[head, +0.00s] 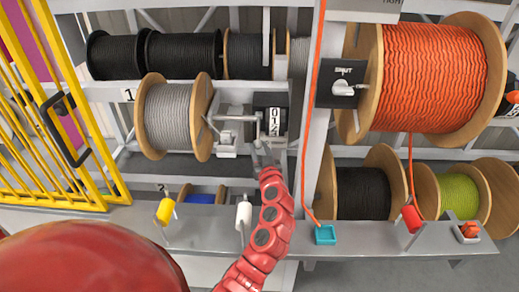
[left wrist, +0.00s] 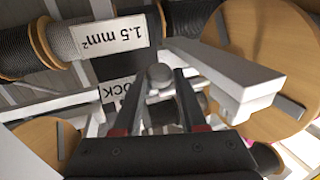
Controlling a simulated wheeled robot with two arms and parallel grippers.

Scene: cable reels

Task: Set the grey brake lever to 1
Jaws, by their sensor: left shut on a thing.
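The grey cable reel (head: 168,115) sits on the middle shelf in the head view. To its right is a black-and-white scale plate (head: 274,121) with the digits 0, 1 and 2. The grey brake lever (head: 236,118) is beside the scale. My left gripper (head: 260,152) is at the lever in front of the scale. In the left wrist view, a round grey lever knob (left wrist: 160,75) stands between the fingers of my left gripper (left wrist: 158,108), which are shut on it. Which digit the lever points to I cannot tell. My right gripper is not in view.
A shelf upright (head: 318,130) stands close to the right of my left arm. An orange reel (head: 430,75) is at the upper right, with a black switch plate (head: 341,83) beside it. Yellow bars (head: 75,130) are at the left. White (head: 243,215) and yellow (head: 165,211) handles stand on the front ledge.

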